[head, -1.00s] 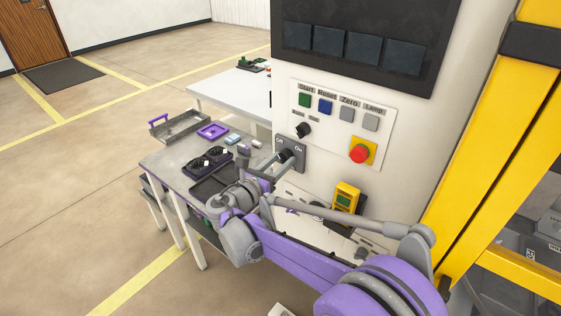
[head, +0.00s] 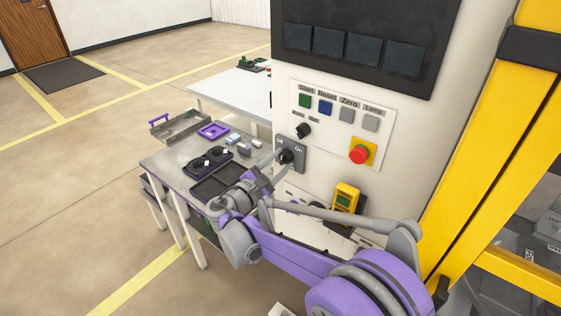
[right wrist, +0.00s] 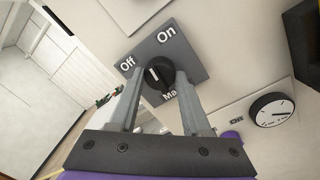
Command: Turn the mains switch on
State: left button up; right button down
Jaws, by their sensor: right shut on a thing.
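The mains switch is a black knob (head: 286,157) on a grey plate (head: 300,151) marked Off at left and On at right, on the pale cabinet. The right wrist view shows the knob (right wrist: 159,78) close up, with the plate (right wrist: 190,62) tilted in the picture. A short white mark on the knob points roughly between Off and On. My right gripper (head: 276,161) is shut on the knob, one finger on each side, as the right wrist view (right wrist: 159,80) also shows. The lower label is partly hidden by a finger. My left gripper is not in view.
Above the switch is a panel with Start, Reset, Zero and Lamp buttons, a small black knob (head: 303,131) and a red emergency button (head: 359,154). A yellow handheld meter (head: 346,197) hangs below right. A grey bench (head: 170,160) with trays stands left, and a yellow post (head: 490,130) right.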

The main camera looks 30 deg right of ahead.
jog(key=m, duration=0.6)
jog(key=shift+w+g, duration=0.1)
jog(key=shift+g, duration=0.2)
jog(key=shift+m+p, duration=0.3)
jog(key=shift+m, duration=0.2)
jog(key=shift+c, duration=1.8)
grip_release()
jog(key=shift+a, duration=0.1)
jog(key=v, duration=1)
jog(key=shift+a+f+b, duration=0.25)
jog(key=shift+a+b, duration=0.1)
